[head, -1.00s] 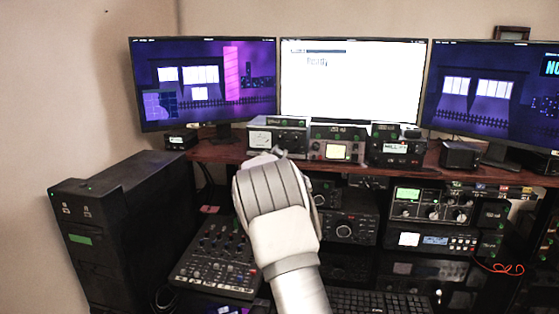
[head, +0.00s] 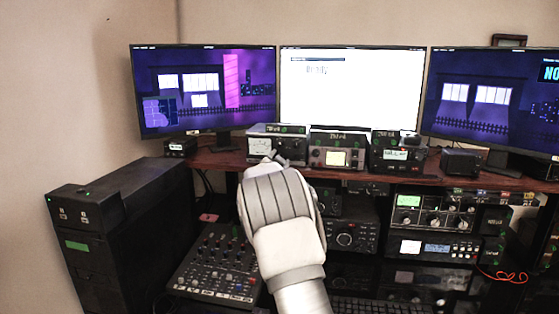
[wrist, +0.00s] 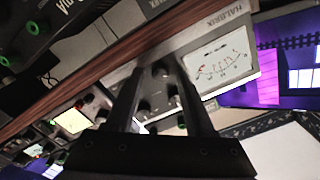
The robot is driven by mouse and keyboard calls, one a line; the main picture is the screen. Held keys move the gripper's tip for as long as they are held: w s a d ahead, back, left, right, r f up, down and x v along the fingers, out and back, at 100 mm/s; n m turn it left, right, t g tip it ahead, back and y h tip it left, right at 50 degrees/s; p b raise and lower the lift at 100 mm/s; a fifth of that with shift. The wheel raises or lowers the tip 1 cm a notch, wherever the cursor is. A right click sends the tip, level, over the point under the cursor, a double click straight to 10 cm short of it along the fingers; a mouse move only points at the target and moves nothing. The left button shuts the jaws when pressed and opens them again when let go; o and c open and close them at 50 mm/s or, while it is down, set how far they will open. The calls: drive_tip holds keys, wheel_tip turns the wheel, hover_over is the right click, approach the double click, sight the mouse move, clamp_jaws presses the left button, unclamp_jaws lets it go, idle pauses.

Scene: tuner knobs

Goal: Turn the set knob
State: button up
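The tuner unit with a white needle meter (head: 260,146) stands at the left of the wooden shelf in the head view. Its meter (wrist: 217,62) shows large in the wrist view, tilted, right of my fingers. Small dark knobs (wrist: 159,70) on its front panel show between my fingers; I cannot read which one is the set knob. My gripper (wrist: 153,68) is open, with a clear gap between its two dark fingers, and its tips are close to the panel. I cannot tell whether they touch a knob. In the head view, my gripper (head: 271,158) hides part of the tuner's front.
Monitors (head: 352,90) stand behind. A mixer (head: 216,264) lies below left, beside a black cabinet (head: 120,230). Radio racks fill the lower right.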

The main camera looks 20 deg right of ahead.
idle(0.3)
drive_tip(key=v, duration=1.7)
drive_tip(key=shift+s+a+b, duration=0.2)
drive_tip(key=shift+b, duration=0.15)
drive_tip(key=s+a+r+n+g+y+p, duration=0.1)
drive_tip(key=s+a+r+n+y+p, duration=0.2)
drive_tip(key=s+a+n+y, duration=0.25)
drive_tip(key=s+a+r+n+g+y+p, duration=0.25)
drive_tip(key=s+a+r+y, duration=0.2)
drive_tip(key=s+a, duration=0.35)
drive_tip(key=s+f+n+g+p, duration=0.2)
drive_tip(key=s+n+g, duration=0.1)
drive_tip(key=s, duration=1)
drive_tip(key=s+f+n+g+p, duration=0.1)
drive_tip(key=s+f+n+g, duration=0.1)
drive_tip(key=s, duration=1.1)
drive_tip(key=shift+d+f+n+g+p, duration=0.25)
drive_tip(key=shift+f+n+g+p, duration=0.1)
drive_tip(key=shift+n+g+p, duration=0.1)
